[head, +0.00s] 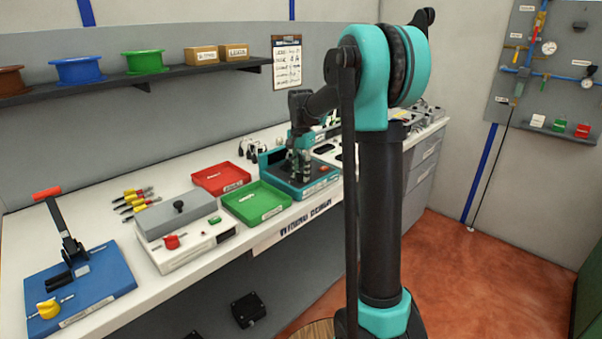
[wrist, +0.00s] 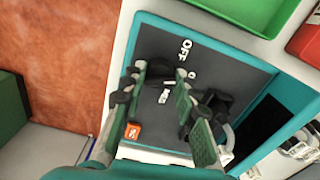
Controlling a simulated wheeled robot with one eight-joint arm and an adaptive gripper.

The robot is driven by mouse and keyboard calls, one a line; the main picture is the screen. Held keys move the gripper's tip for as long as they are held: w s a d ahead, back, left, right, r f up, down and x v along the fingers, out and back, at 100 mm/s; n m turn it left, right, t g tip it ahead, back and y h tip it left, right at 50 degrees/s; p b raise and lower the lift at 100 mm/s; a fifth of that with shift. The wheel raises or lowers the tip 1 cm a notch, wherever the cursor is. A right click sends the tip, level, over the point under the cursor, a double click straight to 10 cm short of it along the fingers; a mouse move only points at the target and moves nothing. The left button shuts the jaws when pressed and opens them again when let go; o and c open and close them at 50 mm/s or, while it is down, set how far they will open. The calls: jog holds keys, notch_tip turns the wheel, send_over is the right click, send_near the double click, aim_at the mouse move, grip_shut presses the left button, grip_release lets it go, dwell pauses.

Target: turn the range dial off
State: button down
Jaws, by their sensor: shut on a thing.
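The range dial is a black knob (wrist: 160,69) on the dark face of a teal-edged unit (wrist: 150,20), beside white "OFF" lettering (wrist: 185,49). My gripper (wrist: 163,76) reaches down to the face with its two fingertips on either side of the knob, shut on it. The fingers partly cover the knob, and I cannot tell which mark it points at. In the head view my gripper (head: 301,176) is low over the teal unit (head: 318,187) on the bench, and the dial is hidden there.
An orange switch (wrist: 133,131) sits on the same face. A green tray (head: 257,203) and a red tray (head: 221,178) stand just left of the unit. A grey box with a red knob (head: 171,242) and a blue lever press (head: 80,288) are farther left.

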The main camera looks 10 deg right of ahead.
aim_at(301, 173)
jog(key=n, duration=0.3)
jog(key=shift+n, duration=2.2)
jog(key=c, duration=1.2)
grip_release()
jog(key=shift+o, duration=0.2)
jog(key=shift+r, duration=0.1)
notch_tip(301, 173, up, 12)
